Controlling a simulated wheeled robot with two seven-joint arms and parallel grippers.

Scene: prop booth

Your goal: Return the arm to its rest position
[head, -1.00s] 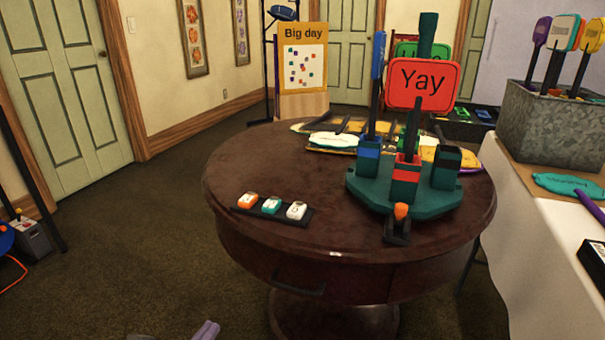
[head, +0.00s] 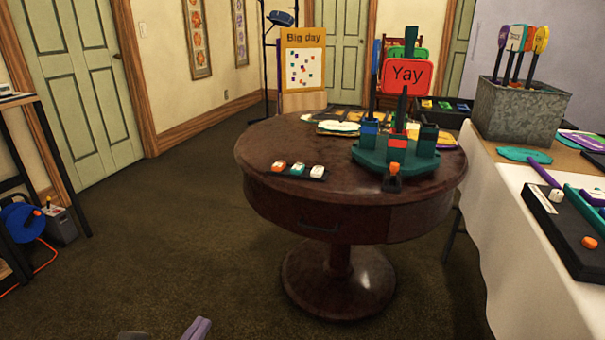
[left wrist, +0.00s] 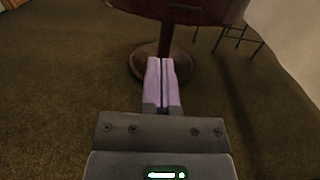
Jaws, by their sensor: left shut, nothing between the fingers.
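My left gripper (head: 196,328) shows only at the bottom edge of the head view, low over the carpet and in front of the round table. In the left wrist view its two pale purple fingers (left wrist: 162,66) lie together, shut and empty. Beyond them are the floor and the foot of the table. The rest of the left arm is mostly out of the head view. My right gripper is in neither view.
The round dark table (head: 262,160) holds a teal stand (head: 372,156) with a red "Yay" sign (head: 405,77). A white-draped table (head: 482,220) with a metal bin (head: 515,112) stands at right. A cable reel (head: 22,222) sits at left. Carpet between is clear.

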